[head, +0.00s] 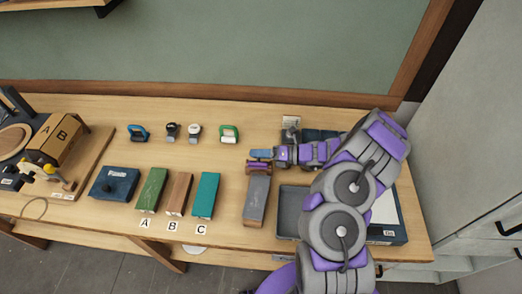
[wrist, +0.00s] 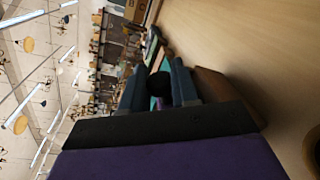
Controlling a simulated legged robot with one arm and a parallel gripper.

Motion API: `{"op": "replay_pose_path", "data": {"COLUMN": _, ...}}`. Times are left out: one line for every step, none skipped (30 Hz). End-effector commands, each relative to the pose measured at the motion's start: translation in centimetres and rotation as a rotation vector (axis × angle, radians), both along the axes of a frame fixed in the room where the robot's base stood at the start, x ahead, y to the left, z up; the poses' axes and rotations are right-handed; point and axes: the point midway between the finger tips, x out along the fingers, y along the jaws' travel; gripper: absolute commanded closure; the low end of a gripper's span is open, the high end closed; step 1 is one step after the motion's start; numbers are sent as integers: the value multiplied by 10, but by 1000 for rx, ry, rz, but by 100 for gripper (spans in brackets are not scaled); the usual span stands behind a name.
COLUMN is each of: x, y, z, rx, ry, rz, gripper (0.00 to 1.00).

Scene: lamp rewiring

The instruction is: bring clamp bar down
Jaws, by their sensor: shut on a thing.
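My gripper (head: 260,160) is at the far end of my arm, over the table just above the upper end of a long grey block (head: 256,199). In the wrist view, its two blue-grey fingers (wrist: 157,86) stand on either side of a dark round piece (wrist: 158,84) and are shut on it. This piece looks like a knob or handle end. A brown wooden part (wrist: 212,88) is close beside the right finger. I cannot make out the clamp bar for certain; the gripper and its small size in the head view hide what the dark piece joins.
Green (head: 152,190), brown (head: 178,193) and teal (head: 207,196) blocks lie left of the grey block. A blue box (head: 115,184), a cardboard box (head: 57,139) and several small coloured items are farther left or behind. A grey tray (head: 290,207) is under my arm's left side.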

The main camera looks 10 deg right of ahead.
Motion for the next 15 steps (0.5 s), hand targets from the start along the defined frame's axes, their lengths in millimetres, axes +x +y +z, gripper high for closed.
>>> {"op": "replay_pose_path", "data": {"x": -3, "y": 2, "z": -3, "rx": -16, "ry": -38, "rz": 3, "gripper": 100}}
{"op": "replay_pose_path", "data": {"x": -5, "y": 3, "z": -3, "rx": -26, "ry": -64, "rz": 2, "gripper": 100}}
{"op": "replay_pose_path", "data": {"x": -7, "y": 3, "z": -4, "rx": -37, "ry": -101, "rz": 2, "gripper": 100}}
{"op": "replay_pose_path", "data": {"x": -8, "y": 4, "z": -4, "rx": -46, "ry": -128, "rz": 3, "gripper": 100}}
{"op": "replay_pose_path", "data": {"x": -9, "y": 4, "z": -4, "rx": -54, "ry": -156, "rz": 3, "gripper": 100}}
{"op": "replay_pose_path", "data": {"x": -11, "y": 5, "z": -4, "rx": -64, "ry": -191, "rz": 3, "gripper": 100}}
{"op": "replay_pose_path", "data": {"x": -12, "y": 5, "z": -4, "rx": -72, "ry": -219, "rz": 2, "gripper": 100}}
{"op": "replay_pose_path", "data": {"x": -14, "y": 6, "z": -4, "rx": -81, "ry": -247, "rz": 3, "gripper": 100}}
{"op": "replay_pose_path", "data": {"x": -15, "y": 7, "z": -5, "rx": -93, "ry": -282, "rz": 3, "gripper": 100}}
{"op": "replay_pose_path", "data": {"x": -17, "y": 7, "z": -5, "rx": -102, "ry": -309, "rz": 3, "gripper": 100}}
{"op": "replay_pose_path", "data": {"x": -18, "y": 7, "z": -5, "rx": -111, "ry": -336, "rz": 1, "gripper": 100}}
{"op": "replay_pose_path", "data": {"x": -20, "y": 8, "z": -6, "rx": -125, "ry": -373, "rz": 3, "gripper": 100}}
{"op": "replay_pose_path", "data": {"x": -21, "y": 8, "z": -7, "rx": -134, "ry": -400, "rz": 2, "gripper": 100}}
{"op": "replay_pose_path", "data": {"x": -22, "y": 8, "z": -7, "rx": -143, "ry": -426, "rz": 0, "gripper": 100}}
{"op": "replay_pose_path", "data": {"x": -23, "y": 9, "z": -8, "rx": -154, "ry": -461, "rz": 0, "gripper": 100}}
